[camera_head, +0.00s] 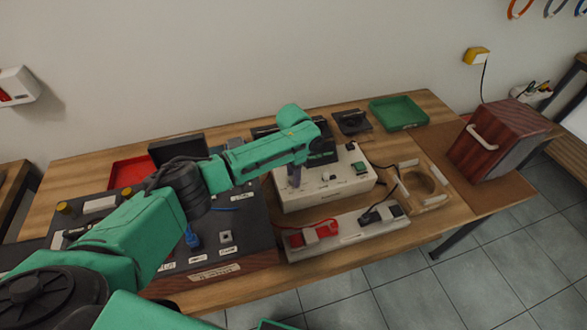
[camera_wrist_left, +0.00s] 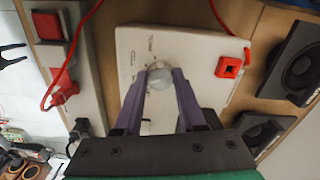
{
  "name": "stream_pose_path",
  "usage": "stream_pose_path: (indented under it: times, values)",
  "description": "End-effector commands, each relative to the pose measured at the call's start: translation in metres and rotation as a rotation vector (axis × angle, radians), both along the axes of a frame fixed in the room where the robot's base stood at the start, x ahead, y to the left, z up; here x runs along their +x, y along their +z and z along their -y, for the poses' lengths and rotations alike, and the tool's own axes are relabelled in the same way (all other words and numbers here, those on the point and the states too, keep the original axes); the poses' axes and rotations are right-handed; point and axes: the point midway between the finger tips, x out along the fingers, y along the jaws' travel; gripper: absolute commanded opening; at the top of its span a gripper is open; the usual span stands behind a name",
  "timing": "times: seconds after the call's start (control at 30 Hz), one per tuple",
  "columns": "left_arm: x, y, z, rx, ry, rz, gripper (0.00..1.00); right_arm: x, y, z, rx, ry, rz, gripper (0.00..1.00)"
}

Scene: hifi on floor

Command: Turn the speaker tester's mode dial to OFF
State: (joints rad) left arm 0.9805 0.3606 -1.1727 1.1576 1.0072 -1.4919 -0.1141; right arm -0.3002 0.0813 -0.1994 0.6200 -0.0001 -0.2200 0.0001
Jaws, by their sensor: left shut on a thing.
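The speaker tester (camera_head: 325,191) is a pale box in the middle of the workbench, and its top panel also fills the centre of the left wrist view (camera_wrist_left: 129,42). Its mode dial (camera_wrist_left: 158,84) is a pale round knob near the middle of that panel. My left gripper (camera_head: 294,177) points down at the tester's left part. In the left wrist view its purple fingers (camera_wrist_left: 163,79) are shut on the dial, one on each side. The panel's marks are too small to read, so the dial's setting is unclear. In the head view the dial is hidden by my gripper.
A white strip with a red plug (camera_head: 320,230) and a black plug (camera_head: 382,212) lies in front of the tester. A wooden fixture (camera_head: 432,198) and a reddish-brown cabinet (camera_head: 495,140) stand to the right. A green tray (camera_head: 398,112) is behind. A dark board (camera_head: 240,252) is at left.

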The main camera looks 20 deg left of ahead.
Motion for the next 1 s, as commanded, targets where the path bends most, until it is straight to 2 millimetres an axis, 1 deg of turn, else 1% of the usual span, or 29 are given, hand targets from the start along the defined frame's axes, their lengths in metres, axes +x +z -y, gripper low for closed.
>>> stream_pose_path:
  times: [0.03,0.4,0.7,1.0]
  values:
    - [0.000,0.005,0.001,-0.001,0.044,-0.001,0.00,0.000,0.010,0.000,0.000,0.000,0.000,0.62]
    - [0.000,0.004,0.000,0.000,0.396,-0.001,0.00,0.000,0.035,-0.002,0.003,-0.001,0.000,0.62]
    - [0.001,0.003,0.000,0.000,0.652,0.002,0.00,0.000,0.048,-0.002,0.003,0.000,0.000,0.62]
    - [0.002,0.002,0.000,0.000,0.810,0.004,0.00,0.000,0.054,-0.002,0.003,0.000,0.000,0.62]
